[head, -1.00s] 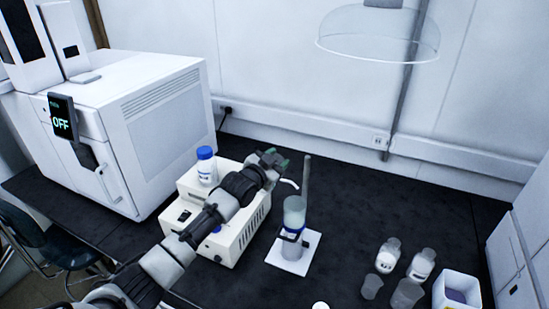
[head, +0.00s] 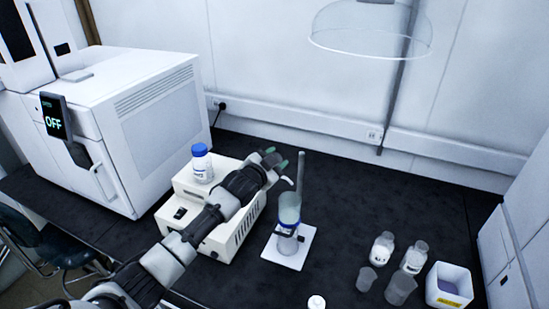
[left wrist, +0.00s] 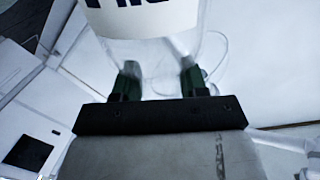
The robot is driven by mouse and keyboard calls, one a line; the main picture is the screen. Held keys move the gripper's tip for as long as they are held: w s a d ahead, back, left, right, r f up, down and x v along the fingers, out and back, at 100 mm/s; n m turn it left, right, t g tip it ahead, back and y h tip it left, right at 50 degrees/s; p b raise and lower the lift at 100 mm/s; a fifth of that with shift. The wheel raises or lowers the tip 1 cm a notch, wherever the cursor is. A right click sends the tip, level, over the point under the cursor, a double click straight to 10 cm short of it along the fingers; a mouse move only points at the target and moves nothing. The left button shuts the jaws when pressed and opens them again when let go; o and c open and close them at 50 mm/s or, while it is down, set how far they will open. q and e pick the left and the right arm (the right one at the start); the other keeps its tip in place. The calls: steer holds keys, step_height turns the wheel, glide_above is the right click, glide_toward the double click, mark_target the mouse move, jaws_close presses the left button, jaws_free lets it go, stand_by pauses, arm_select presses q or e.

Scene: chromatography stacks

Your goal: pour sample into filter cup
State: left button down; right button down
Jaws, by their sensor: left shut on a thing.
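The filter cup (head: 289,208) is a clear, pale green cylinder on top of a flask (head: 287,243), upright on a white stand base (head: 301,256) with a grey rod behind it. My left gripper (head: 275,158) is up and left of the cup, above the right end of a cream box. In the left wrist view its green-tipped fingers (left wrist: 157,84) are shut on a clear glass vessel (left wrist: 145,55) with a white label and dark lettering. That vessel is hard to make out in the head view. My right gripper is not in view.
The cream box (head: 222,246) carries a blue-capped bottle (head: 202,165). Two small bottles (head: 382,249), two clear cups (head: 399,289) and a white bin (head: 434,290) stand at right. A large white instrument (head: 150,110) stands left. The dark bench behind the filter stand is clear.

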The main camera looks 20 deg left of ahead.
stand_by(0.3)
arm_select(q)
steer(key=shift+d+f+m, duration=0.1)
steer(key=shift+f+m, duration=0.1)
steer(key=shift+m, duration=0.3)
steer(key=shift+f, duration=0.1)
steer(key=shift+f+m+y, duration=0.2)
steer(key=shift+m+y, duration=0.1)
steer(key=shift+m, duration=0.2)
steer(key=shift+d+f+m, duration=0.15)
steer(key=shift+f+m, duration=0.25)
steer(key=shift+m, duration=0.1)
steer(key=shift+f, duration=0.1)
steer(key=shift+d+f+m+y, duration=0.1)
steer(key=shift+f+m+y, duration=0.2)
steer(key=shift+m, duration=0.2)
